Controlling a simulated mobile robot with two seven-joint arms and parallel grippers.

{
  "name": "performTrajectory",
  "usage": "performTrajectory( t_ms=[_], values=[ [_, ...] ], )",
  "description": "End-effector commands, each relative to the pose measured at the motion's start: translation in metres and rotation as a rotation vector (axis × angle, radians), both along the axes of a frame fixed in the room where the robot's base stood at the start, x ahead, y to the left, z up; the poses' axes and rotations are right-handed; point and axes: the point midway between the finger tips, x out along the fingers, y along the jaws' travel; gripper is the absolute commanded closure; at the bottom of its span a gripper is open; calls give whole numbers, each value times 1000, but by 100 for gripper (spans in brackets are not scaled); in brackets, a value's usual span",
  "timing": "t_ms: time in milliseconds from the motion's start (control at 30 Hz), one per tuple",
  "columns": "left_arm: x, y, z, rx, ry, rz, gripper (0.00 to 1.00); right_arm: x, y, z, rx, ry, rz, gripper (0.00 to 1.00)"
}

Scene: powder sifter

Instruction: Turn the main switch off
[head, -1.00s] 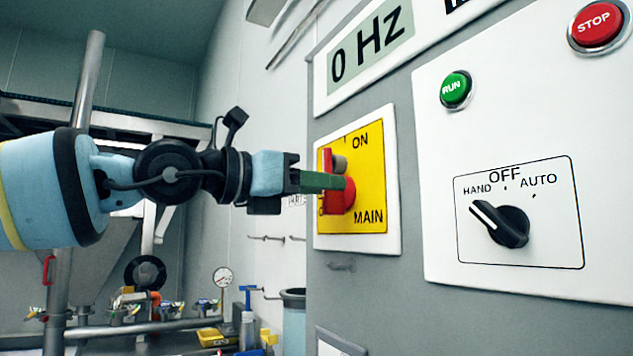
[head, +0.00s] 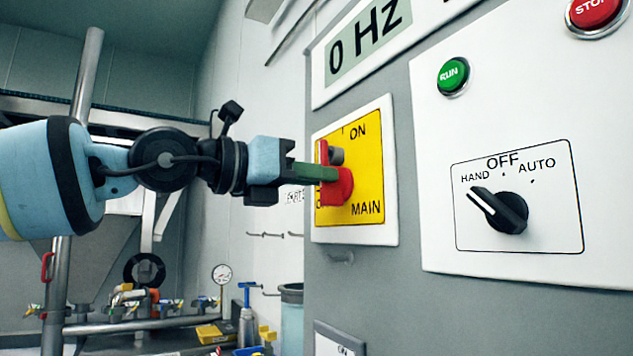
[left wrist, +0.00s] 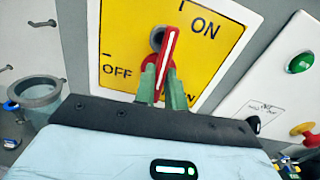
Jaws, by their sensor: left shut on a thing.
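The main switch is a red rotary handle (left wrist: 169,45) with a white line, on a yellow plate (head: 369,180) marked ON, OFF and MAIN. In the left wrist view the handle points up toward the mark by ON, away from OFF at the left. My left gripper (head: 330,174) reaches in from the left and is shut on the handle. Its green fingers (left wrist: 161,88) sit on both sides of the handle's lower part. The fingers hide part of the handle in the head view. My right gripper is not in view.
Right of the switch are a green RUN button (head: 453,76), a red STOP button (head: 596,12) and a black HAND/OFF/AUTO selector (head: 500,210). A 0 Hz display (head: 366,43) is above. Pipes and a gauge (head: 221,274) stand at the lower left, behind my arm.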

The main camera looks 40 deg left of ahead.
Motion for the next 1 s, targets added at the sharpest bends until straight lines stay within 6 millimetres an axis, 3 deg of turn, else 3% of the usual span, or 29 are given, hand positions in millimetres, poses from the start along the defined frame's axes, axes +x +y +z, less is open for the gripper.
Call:
performTrajectory(
  t_ms=[400,1000],
  values=[
    [3,3,-4,-322,134,1,100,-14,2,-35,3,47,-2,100],
    [3,6,-4,-849,350,2,100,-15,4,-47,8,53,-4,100]
  ],
)
